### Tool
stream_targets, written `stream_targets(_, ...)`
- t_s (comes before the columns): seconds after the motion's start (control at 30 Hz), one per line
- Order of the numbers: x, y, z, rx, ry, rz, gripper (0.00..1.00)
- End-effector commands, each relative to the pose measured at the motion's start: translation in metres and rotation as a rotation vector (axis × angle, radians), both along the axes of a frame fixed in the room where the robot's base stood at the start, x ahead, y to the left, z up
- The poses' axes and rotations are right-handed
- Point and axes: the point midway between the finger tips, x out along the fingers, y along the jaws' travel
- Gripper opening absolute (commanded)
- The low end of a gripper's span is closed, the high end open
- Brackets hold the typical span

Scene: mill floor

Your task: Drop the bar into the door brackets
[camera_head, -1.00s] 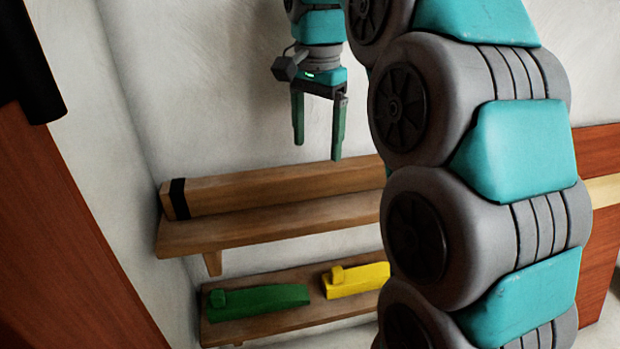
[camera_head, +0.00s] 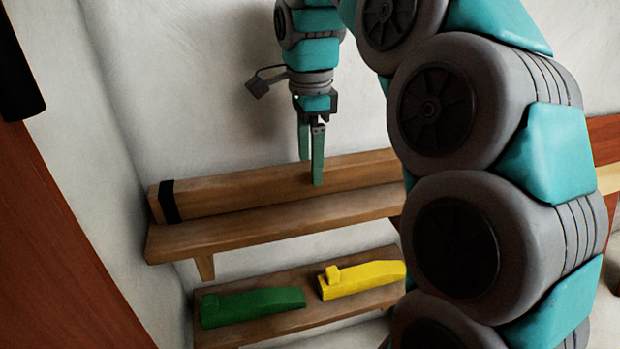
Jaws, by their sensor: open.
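The bar (camera_head: 240,194) is a long square wooden beam with a black band near its left end. It lies on the upper wooden shelf (camera_head: 250,231) against the wall, and its right end is hidden behind my arm. My gripper (camera_head: 311,172) points down with its green fingers open, one in front of the other as seen from here. The fingertips overlap the bar in the picture; I cannot tell whether they are around it or just above it. No door brackets can be made out.
A lower shelf (camera_head: 260,331) holds a green wedge-shaped block (camera_head: 252,306) and a yellow one (camera_head: 362,279). Reddish-brown panels stand at the left (camera_head: 50,230) and right (camera_head: 606,140). A black object (camera_head: 18,75) juts in at upper left. My arm covers the right side.

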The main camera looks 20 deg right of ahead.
Motion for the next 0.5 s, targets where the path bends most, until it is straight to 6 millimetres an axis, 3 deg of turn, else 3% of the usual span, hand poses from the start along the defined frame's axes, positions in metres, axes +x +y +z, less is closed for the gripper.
stream_targets(0.3,-0.001,0.0,-0.036,0.001,0.003,0.003,0.85)
stream_targets(0.5,0.0,0.0,-0.04,0.0,-0.001,0.002,0.85)
